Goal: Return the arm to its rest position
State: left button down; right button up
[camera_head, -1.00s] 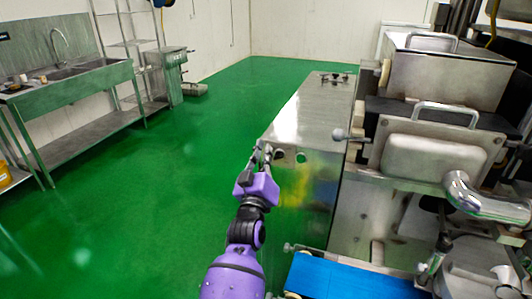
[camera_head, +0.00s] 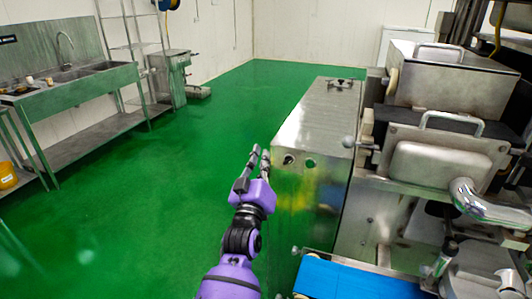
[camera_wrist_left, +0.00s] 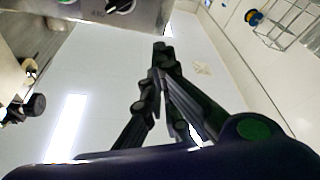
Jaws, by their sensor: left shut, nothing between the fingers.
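My left arm is purple and black, and in the head view it reaches up from the bottom edge. My left gripper (camera_head: 258,152) is shut and empty, with its fingers pointing up and away from me. It stands just left of the front left edge of the steel machine cabinet (camera_head: 318,118). In the left wrist view the gripper's dark fingertips (camera_wrist_left: 161,50) come together in front of a pale background, with nothing between them. My right gripper is in neither view.
The encrusting machine (camera_head: 440,165) fills the right side, with a blue belt (camera_head: 355,280) at the bottom. A steel sink bench (camera_head: 85,90) stands at the left wall. Green floor (camera_head: 150,190) lies open between. The cabinet's panel (camera_wrist_left: 95,12) shows atop the wrist view.

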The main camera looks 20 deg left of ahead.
pick_arm(q)
jog(key=s+d+f+m+g+h, duration=0.2)
jog(key=s+f+m+g, duration=0.1)
jog(key=s+f, duration=0.75)
jog(key=s+d+f+m+g+h, duration=0.1)
jog(key=s+d+f+m+g, duration=0.2)
jog(key=s+f, duration=0.7)
pick_arm(e)
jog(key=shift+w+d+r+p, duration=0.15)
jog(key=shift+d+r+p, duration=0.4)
jog(key=shift+p, duration=0.1)
pick_arm(q)
jog(key=s+a+f+g, duration=0.1)
jog(key=s+f+g, duration=0.2)
jog(key=s+f, duration=0.6)
jog(key=s+a+f+m+g, duration=0.1)
jog(key=s+f+g, duration=0.2)
jog(key=s+f, duration=0.7)
jog(key=s, duration=0.5)
jog(key=shift+s+a+g, duration=0.3)
jog(key=shift+s+a, duration=0.05)
jog(key=shift+s, duration=0.05)
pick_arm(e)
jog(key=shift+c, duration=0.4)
